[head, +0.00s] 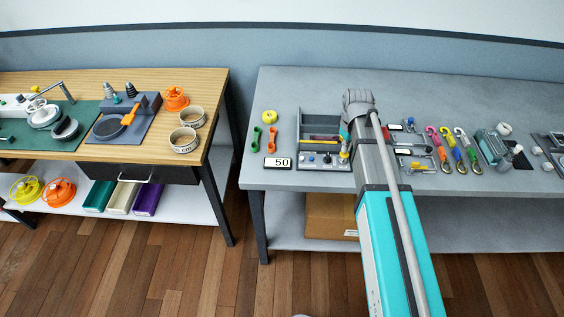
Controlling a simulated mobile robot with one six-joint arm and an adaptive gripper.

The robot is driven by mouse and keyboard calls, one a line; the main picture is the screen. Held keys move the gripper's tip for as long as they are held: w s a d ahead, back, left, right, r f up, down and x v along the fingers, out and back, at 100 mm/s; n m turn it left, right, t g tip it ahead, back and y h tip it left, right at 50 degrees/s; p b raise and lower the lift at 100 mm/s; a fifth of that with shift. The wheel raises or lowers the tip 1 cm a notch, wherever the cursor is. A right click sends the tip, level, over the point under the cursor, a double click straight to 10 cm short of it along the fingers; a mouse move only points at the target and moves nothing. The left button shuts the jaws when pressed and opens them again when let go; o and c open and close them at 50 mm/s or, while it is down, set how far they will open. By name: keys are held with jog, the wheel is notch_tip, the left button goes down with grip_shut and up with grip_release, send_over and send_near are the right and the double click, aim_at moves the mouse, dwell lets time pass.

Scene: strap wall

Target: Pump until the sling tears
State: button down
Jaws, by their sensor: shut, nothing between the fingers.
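My arm reaches over the front edge of the grey bench (290,88), its far end a grey ribbed joint above the bench. I cannot make out my gripper in this view. A grey open-fronted rig (313,122) stands left of my arm, with a yellow and dark strip low inside it and small knobs on its front panel (318,159). My arm hides part of its right side. I cannot tell which part is the pump or the sling. A white display (278,162) reading 50 lies in front of the rig's left side.
Right of my arm lie several coloured hooks or carabiners (445,150) and a teal device (490,145). A cardboard box (331,215) is on the shelf below. A wooden table (150,82) stands left, across a gap.

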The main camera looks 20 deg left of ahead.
jog(key=shift+f, duration=0.2)
jog(key=shift+f+b, duration=1.3)
jog(key=shift+b, duration=0.15)
jog(key=shift+r, duration=0.25)
jog(key=shift+r+p, duration=1.35)
jog(key=shift+p, duration=0.25)
jog(key=shift+r, duration=0.1)
jog(key=shift+r+p, duration=2.9)
jog(key=shift+p, duration=0.1)
jog(key=c, duration=1.3)
grip_release()
jog(key=shift+c, duration=0.2)
